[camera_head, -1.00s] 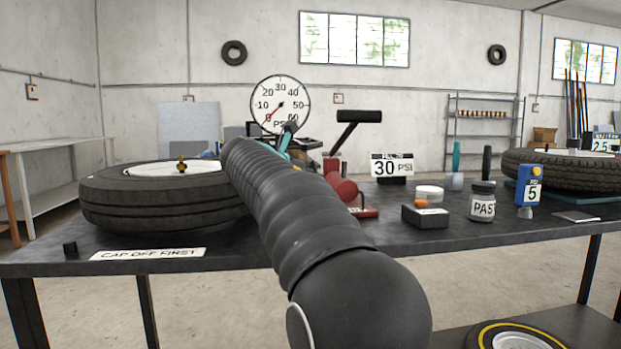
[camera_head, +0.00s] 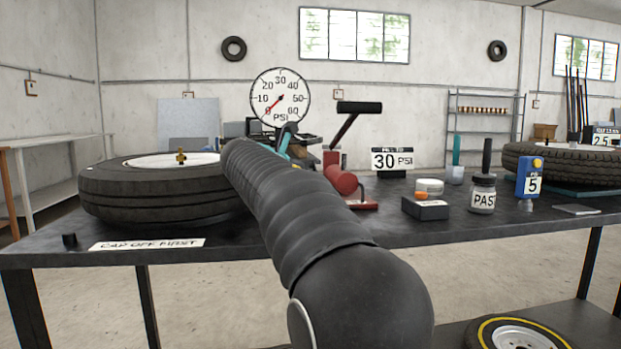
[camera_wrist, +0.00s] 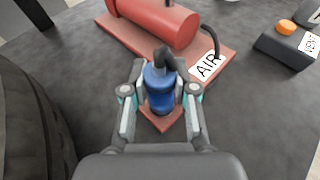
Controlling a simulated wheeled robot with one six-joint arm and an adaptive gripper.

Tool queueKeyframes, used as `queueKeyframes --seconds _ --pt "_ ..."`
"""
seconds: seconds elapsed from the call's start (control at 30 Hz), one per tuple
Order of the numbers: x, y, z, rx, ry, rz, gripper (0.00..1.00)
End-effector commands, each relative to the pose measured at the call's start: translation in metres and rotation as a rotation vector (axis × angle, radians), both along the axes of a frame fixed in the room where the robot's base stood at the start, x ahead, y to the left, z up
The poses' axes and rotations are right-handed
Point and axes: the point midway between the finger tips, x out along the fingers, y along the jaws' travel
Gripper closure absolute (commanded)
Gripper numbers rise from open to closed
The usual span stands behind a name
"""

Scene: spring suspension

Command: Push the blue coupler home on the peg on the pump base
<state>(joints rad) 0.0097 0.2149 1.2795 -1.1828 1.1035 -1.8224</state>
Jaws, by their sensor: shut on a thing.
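The blue coupler (camera_wrist: 160,92) is upright between the fingers of my gripper (camera_wrist: 160,98) in the wrist view, with a dark hose at its top. My gripper is shut on it, one finger on each side. The coupler is over the near corner of the red pump base (camera_wrist: 170,122). The peg is hidden beneath the coupler, so I cannot tell how far down it sits. In the head view my arm hides the coupler, and only part of the red pump (camera_head: 341,180) shows.
A black tire (camera_head: 150,197) lies left of my arm and at the left edge of the wrist view. A black box with an orange button (camera_head: 425,208), a paste jar (camera_head: 482,195) and a blue gauge (camera_head: 529,178) stand to the right. Bare tabletop lies between.

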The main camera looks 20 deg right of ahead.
Motion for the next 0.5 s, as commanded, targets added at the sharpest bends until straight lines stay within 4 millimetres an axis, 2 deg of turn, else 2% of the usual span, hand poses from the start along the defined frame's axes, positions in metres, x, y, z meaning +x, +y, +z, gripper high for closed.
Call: queueKeyframes --seconds 0.23,0.27,0.33,0.37,0.5 --pt "-0.0001 -0.0002 -0.0012 0.001 0.002 -0.001 1.0" --pt "-0.0001 -0.0002 -0.0013 0.001 0.002 -0.001 0.68" --pt "-0.0001 -0.0003 -0.0014 0.001 0.002 -0.002 0.5" --pt "-0.0001 -0.0002 -0.0013 0.001 0.002 -0.001 0.43" --pt "-0.0001 -0.0002 -0.0012 0.001 0.002 -0.001 0.43"
